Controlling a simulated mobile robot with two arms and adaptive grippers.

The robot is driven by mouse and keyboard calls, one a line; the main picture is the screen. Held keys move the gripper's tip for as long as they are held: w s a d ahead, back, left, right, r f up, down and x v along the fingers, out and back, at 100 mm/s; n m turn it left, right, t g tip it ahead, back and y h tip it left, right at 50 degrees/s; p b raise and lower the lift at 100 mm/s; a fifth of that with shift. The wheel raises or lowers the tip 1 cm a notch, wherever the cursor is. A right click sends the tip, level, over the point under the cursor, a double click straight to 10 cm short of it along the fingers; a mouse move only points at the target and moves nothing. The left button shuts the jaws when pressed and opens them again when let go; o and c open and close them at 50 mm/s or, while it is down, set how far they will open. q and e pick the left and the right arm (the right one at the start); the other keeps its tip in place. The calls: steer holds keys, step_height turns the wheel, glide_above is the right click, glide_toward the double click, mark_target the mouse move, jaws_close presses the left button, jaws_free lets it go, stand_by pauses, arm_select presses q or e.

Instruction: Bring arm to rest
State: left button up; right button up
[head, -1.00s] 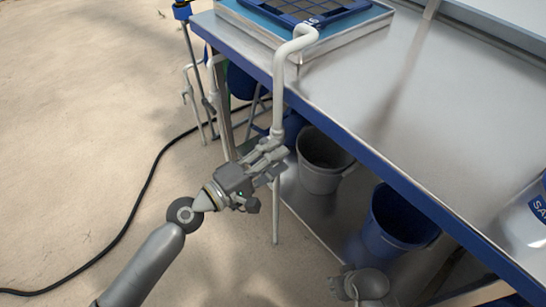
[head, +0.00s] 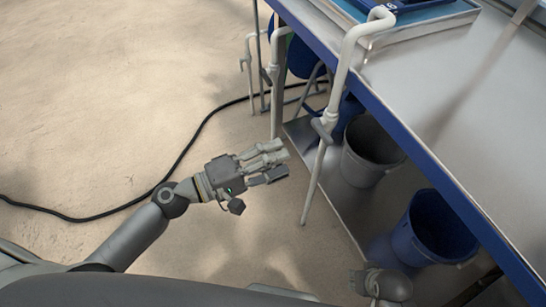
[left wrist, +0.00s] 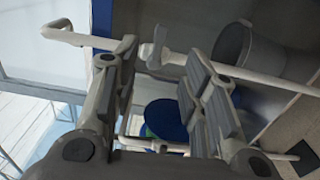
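My left gripper (head: 277,161) is open and empty in the head view, left of the white pipe (head: 333,95) and clear of it. The pipe (left wrist: 75,38) and the valve handle (left wrist: 158,48) show beyond the fingers there. My left arm comes in from the lower left.
The metal table (head: 455,90) with a blue edge fills the right, with a tray (head: 420,25) at its back. A grey bucket (head: 365,165) and a blue bucket (head: 430,235) stand under it. A black hose (head: 185,148) crosses the open floor on the left.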

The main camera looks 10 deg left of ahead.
arm_select(q)
steer(key=shift+s, duration=0.1)
stand_by(0.5)
steer(key=s+a+f+m+g+y, duration=0.2)
steer(key=s+f+m+y, duration=0.1)
steer(key=f, duration=0.6)
steer(key=s+a+f+m+g+y, duration=0.2)
steer(key=s+f+m+y, duration=0.15)
steer(key=f, duration=0.45)
steer(key=s+a+f+m+g+y, duration=0.2)
steer(key=s+a+f+y, duration=0.15)
steer(key=f, duration=0.55)
steer(key=s+a+f+m+g+y+p, duration=0.1)
steer(key=s+a+f+g+y+p, duration=0.4)
steer(key=s+f+p, duration=0.55)
steer(key=s+a+f+t+p, duration=0.1)
steer(key=s+a+p, duration=0.2)
steer(key=s+p, duration=0.5)
steer(key=s, duration=0.5)
steer(key=shift+a+f, duration=0.4)
arm_select(e)
steer(key=s+d+f+g, duration=0.1)
steer(key=s+f, duration=0.3)
steer(key=s, duration=0.6)
steer(key=s+d+f, duration=0.2)
steer(key=s+f, duration=0.1)
steer(key=s, duration=0.6)
steer(key=shift+s+d+f+g, duration=0.15)
steer(key=shift+s+f+g, duration=0.2)
steer(key=shift+f+g, duration=0.05)
